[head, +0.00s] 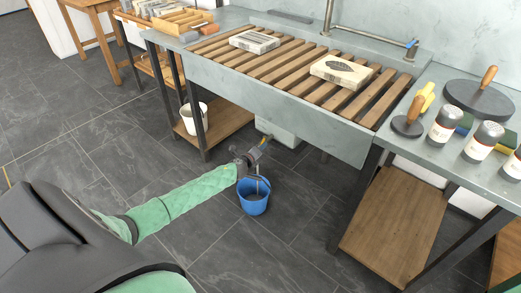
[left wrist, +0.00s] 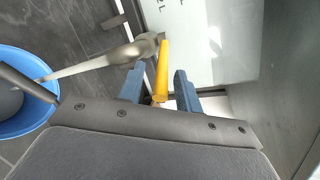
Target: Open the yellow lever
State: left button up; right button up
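The yellow lever (left wrist: 162,70) shows in the left wrist view, standing out from a grey metal valve (left wrist: 125,52) with a pipe running left. In the head view the lever is a tiny yellow spot (head: 266,139) under the sink, just beyond my left gripper (head: 257,147). In the left wrist view my left gripper (left wrist: 160,88) is open, with one blue finger on each side of the lever's near end. I cannot tell whether a finger touches it. My right gripper is not in view.
A blue bucket (head: 253,204) stands on the floor below my left gripper; it also shows in the left wrist view (left wrist: 22,122). The sink (head: 275,95) with wooden slats is above. A white bucket (head: 194,117) stands on the lower shelf at left.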

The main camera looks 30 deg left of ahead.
pick_arm(q)
jog(key=shift+s, duration=0.1)
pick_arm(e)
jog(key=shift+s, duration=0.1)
pick_arm(q)
jog(key=shift+s+r, duration=0.1)
jog(key=shift+s, duration=0.15)
jog(key=v, duration=0.7)
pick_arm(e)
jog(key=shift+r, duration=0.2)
